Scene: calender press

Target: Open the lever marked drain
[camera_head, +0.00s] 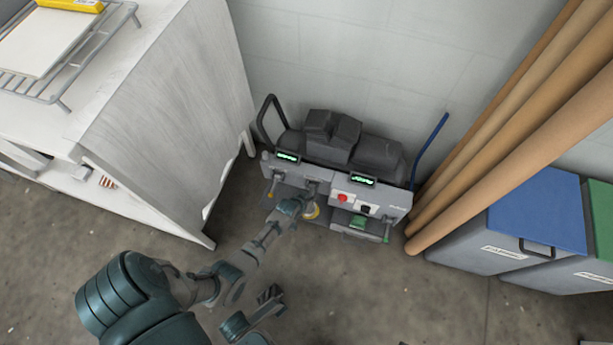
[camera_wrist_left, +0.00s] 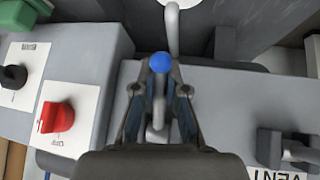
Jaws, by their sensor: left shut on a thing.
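My left gripper (camera_head: 302,207) reaches in from the left to the front of the grey press (camera_head: 385,199). In the left wrist view my left gripper (camera_wrist_left: 158,92) is shut on a grey lever with a blue ball end (camera_wrist_left: 159,62). The ball shows between the fingertips, and part of the lever shows between the fingers. No drain mark is readable in either view; the lever's own label is out of sight or hidden. Dark green and grey parts low in the head view may be my right gripper, but their jaw state is unclear.
A red knob (camera_wrist_left: 56,117) and a black knob (camera_wrist_left: 13,77) sit on the panel at left in the wrist view. A white cabinet (camera_head: 165,100) stands left; brown tubes (camera_head: 510,135) and a blue-lidded bin (camera_head: 540,210) stand right.

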